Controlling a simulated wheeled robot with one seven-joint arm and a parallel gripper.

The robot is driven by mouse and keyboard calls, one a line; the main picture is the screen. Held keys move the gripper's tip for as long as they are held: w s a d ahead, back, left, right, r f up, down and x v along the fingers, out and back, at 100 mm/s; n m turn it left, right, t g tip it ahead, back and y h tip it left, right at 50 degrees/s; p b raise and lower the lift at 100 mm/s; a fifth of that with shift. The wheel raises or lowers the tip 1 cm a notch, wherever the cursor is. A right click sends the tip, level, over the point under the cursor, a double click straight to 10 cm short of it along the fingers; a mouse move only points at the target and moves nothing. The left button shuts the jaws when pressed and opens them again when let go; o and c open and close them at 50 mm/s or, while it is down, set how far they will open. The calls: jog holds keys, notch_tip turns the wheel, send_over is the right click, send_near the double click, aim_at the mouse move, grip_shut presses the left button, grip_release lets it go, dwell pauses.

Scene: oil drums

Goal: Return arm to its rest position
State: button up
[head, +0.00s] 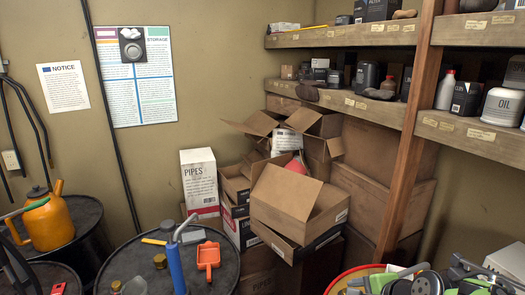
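I cannot make out my arm or my gripper anywhere in the head view. Whether the gripper is open, shut or holding something does not show. At the bottom right, green, grey and black items (430,283) crowd together and are cut off by the picture edge. They sit above a red and yellow rim (340,280).
An orange oil can (48,222) stands on another drum at left. Open cardboard boxes (290,205) are piled below the shelves (340,37). A wooden post (408,140) rises at right.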

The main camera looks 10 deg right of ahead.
jog(key=s+a+r+n+g+h+b, duration=0.1)
jog(key=s+a+n+g+b, duration=0.1)
jog(key=s+a+n, duration=0.9)
jog(key=s+n, duration=0.5)
jog(key=n, duration=0.2)
jog(key=shift+s+a+r+h, duration=0.2)
jog(key=shift+a+r+h, duration=0.1)
jog(key=shift+a+r, duration=0.1)
